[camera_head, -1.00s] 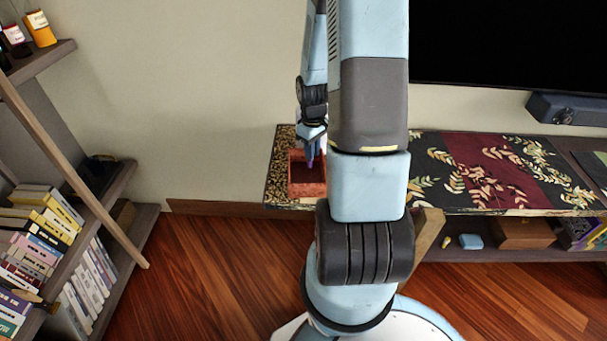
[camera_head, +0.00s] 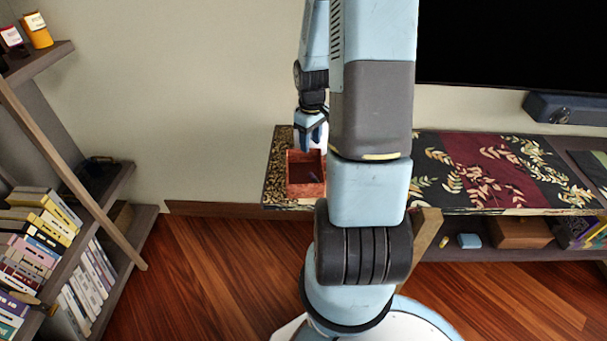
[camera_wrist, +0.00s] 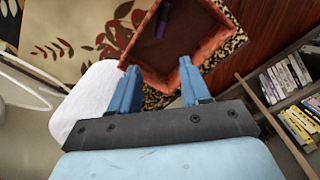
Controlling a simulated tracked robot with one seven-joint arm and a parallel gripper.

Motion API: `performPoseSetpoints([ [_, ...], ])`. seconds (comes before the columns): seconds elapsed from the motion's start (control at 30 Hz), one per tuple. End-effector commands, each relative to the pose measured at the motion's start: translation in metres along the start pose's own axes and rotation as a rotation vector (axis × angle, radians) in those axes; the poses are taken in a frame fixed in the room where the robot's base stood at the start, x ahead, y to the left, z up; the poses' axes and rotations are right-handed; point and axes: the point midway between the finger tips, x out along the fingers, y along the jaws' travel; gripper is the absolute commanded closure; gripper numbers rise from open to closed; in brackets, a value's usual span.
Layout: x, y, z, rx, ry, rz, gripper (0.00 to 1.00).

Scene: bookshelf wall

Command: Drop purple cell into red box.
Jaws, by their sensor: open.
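The red box (camera_head: 304,190) stands open-topped on the left end of the low console. Its rim and inside also show in the wrist view (camera_wrist: 209,47). The purple cell (camera_head: 314,177) lies inside the box, and it shows in the wrist view (camera_wrist: 163,22) against the box's inner side. My gripper (camera_head: 310,140) is above the back of the box, its fingers apart and pointing down. In the wrist view my gripper (camera_wrist: 158,76) is open, with nothing between its fingers. Part of the box's right side is close behind my arm in the head view.
The console (camera_head: 500,170) with its leaf-patterned cover runs right below a dark screen (camera_head: 510,45). A soundbar (camera_head: 565,108) stands at the right. A bookshelf (camera_head: 60,250) is at the left. The wooden floor (camera_head: 220,260) between shelf and console is clear.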

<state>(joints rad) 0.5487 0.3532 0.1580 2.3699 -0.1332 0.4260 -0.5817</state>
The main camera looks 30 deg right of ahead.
Motion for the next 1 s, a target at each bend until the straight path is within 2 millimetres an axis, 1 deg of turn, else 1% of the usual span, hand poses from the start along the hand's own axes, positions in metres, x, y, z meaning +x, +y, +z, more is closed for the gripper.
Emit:
performPoseSetpoints([
  [0.03,-0.009,0.001,-0.001,0.001,0.003,0.004,0.53],
  [0.3,-0.053,0.001,-0.001,0.001,0.002,0.003,0.53],
  [0.5,-0.081,0.001,-0.002,0.0,0.002,0.003,0.53],
  [0.7,-0.093,0.0,-0.001,0.0,0.0,0.0,0.53],
  [1.0,-0.095,0.0,-0.001,0.0,-0.001,-0.001,0.53],
])
